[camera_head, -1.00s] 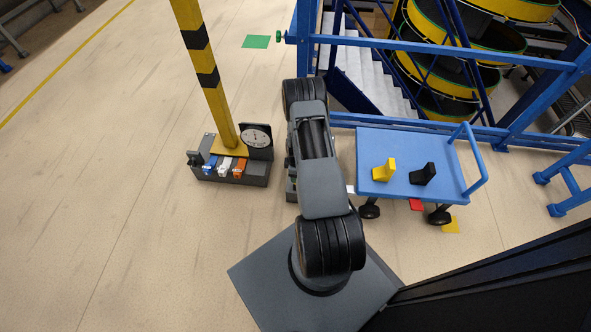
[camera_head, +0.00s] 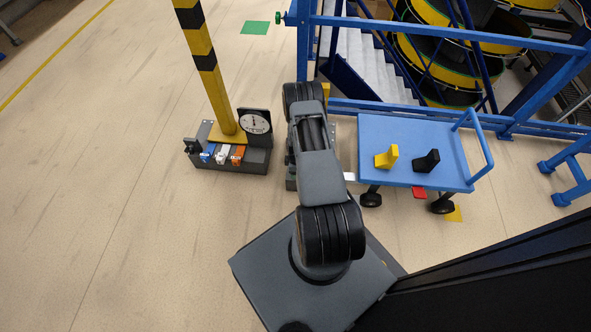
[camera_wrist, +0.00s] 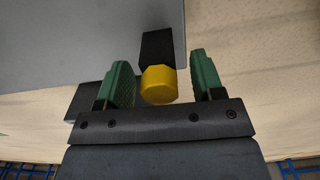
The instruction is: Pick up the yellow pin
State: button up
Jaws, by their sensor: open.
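In the wrist view, a yellow pin (camera_wrist: 159,84) with a rounded, faceted head lies between the green fingers of my gripper (camera_wrist: 159,62). A black block (camera_wrist: 156,45) is directly behind the pin's head. My gripper is open, with a visible gap between the pin and each finger, wider on the right. In the head view, my arm hides my gripper. A small yellow patch (camera_head: 326,91) shows beside the far end of the arm; I cannot tell whether it is the pin.
A blue cart (camera_head: 385,126) on the right carries a yellow piece (camera_head: 387,157) and a black piece (camera_head: 427,161). A striped post (camera_head: 206,62) rises from a grey base with a dial (camera_head: 256,122) left of my arm. Blue railings (camera_head: 450,34) stand behind.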

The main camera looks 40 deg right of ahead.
jog(key=c, duration=0.9)
jog(key=o, duration=0.9)
